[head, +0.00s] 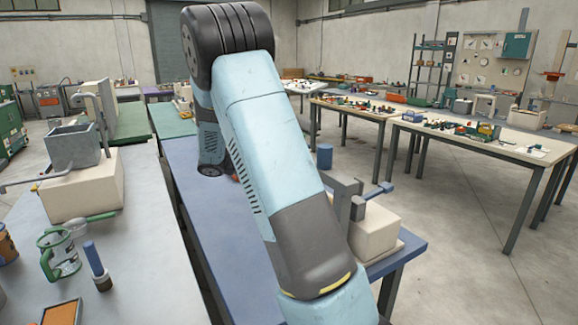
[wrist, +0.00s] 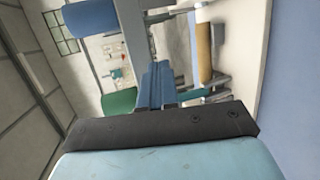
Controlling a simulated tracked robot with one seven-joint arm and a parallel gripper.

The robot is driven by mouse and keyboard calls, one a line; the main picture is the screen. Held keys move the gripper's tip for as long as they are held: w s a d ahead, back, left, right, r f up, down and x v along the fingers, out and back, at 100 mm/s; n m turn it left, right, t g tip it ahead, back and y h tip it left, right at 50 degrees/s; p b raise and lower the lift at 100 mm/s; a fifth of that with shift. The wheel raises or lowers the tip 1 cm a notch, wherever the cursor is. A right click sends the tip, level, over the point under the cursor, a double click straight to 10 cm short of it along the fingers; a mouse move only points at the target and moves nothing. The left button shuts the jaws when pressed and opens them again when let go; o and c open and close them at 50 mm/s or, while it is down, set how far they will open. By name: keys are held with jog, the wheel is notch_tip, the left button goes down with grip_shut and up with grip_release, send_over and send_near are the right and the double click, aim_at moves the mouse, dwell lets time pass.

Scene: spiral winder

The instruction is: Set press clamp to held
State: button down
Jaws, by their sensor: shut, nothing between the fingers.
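A beige block (head: 375,232) with a dark grey upright bracket (head: 346,202) and a grey lever with a blue end stands on the blue bench, partly behind my arm. It may be the press clamp, but I cannot tell for sure. In the wrist view my gripper (wrist: 156,72) is shut and empty, its blue fingers together. Grey rods and a tan cylinder (wrist: 204,50) show just beyond and right of the fingers. I cannot tell whether the fingers touch any of them. In the head view my gripper is out of sight, as my arm runs off the bottom edge.
A blue cylinder (head: 324,157) stands behind my arm. Floor is clear at right, before the parts tables (head: 490,150).

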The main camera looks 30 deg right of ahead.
jog(key=w+a+f+n+t+h, duration=0.1)
jog(key=w+f+t+h, duration=0.1)
jog(key=w+f+h, duration=0.3)
jog(key=w+a+f+n+t+h, duration=0.1)
jog(key=w+f+t+h, duration=0.2)
jog(key=w, duration=0.5)
jog(key=d+r+g, duration=0.1)
jog(key=d+r, duration=0.2)
jog(key=d, duration=1)
jog(key=shift+s+d+r, duration=0.2)
jog(key=shift+d+r, duration=0.15)
jog(key=shift+r, duration=0.05)
jog(key=shift+a, duration=0.15)
